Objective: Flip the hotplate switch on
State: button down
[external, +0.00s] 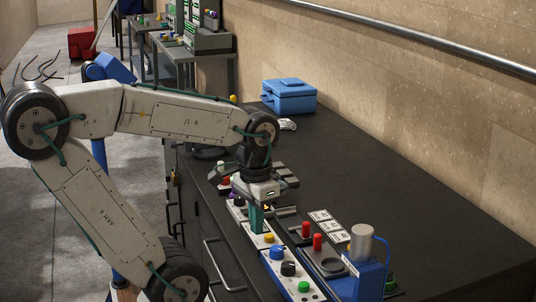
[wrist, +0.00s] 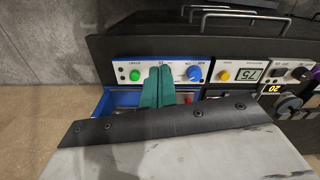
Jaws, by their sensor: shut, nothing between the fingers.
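My gripper (external: 256,230) is shut and empty, its green fingers pointing down over the row of control panels. In the wrist view the fingertips (wrist: 160,69) overlap a blue-edged white panel (wrist: 120,73), between a green button (wrist: 135,75) and a blue knob (wrist: 194,73). I cannot tell whether they touch it. The fingers hide the panel's middle. In the external view, the front panels carry a blue knob (external: 277,252), a dark knob (external: 288,269) and a green button (external: 303,287). I cannot make out the hotplate switch or its position.
Pieces with red tops (external: 317,242) stand right of the panels. A blue machine with a grey cylinder (external: 362,243) stands at the front right. White cards (external: 329,226) lie behind. A blue toolbox (external: 289,97) sits at the back. The black bench (external: 400,185) is clear at right.

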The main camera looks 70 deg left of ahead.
jog(key=w+a+n+g, duration=0.1)
jog(key=w+a+n, duration=0.4)
jog(key=a, duration=0.4)
jog(key=n+h, duration=0.2)
jog(key=n, duration=1.8)
send_over(247, 212)
jog(key=s, duration=0.1)
jog(key=shift+w+a+r+n+t, duration=0.15)
jog(key=shift+w+a+r+n, duration=0.2)
jog(key=shift+n, duration=1.05)
jog(key=shift+w+a+r+n+t, duration=0.15)
jog(key=shift+a+n, duration=0.25)
jog(key=shift+n, duration=1)
jog(key=shift+w+a+r+n+t, duration=0.15)
jog(key=shift+a+r+n, duration=0.2)
jog(key=shift+n, duration=1.05)
jog(key=shift+f, duration=0.2)
jog(key=f, duration=0.4)
jog(key=d+f, duration=0.1)
jog(key=f, duration=0.4)
jog(key=d+f, duration=0.1)
jog(key=f, duration=0.3)
jog(key=shift+f, duration=0.3)
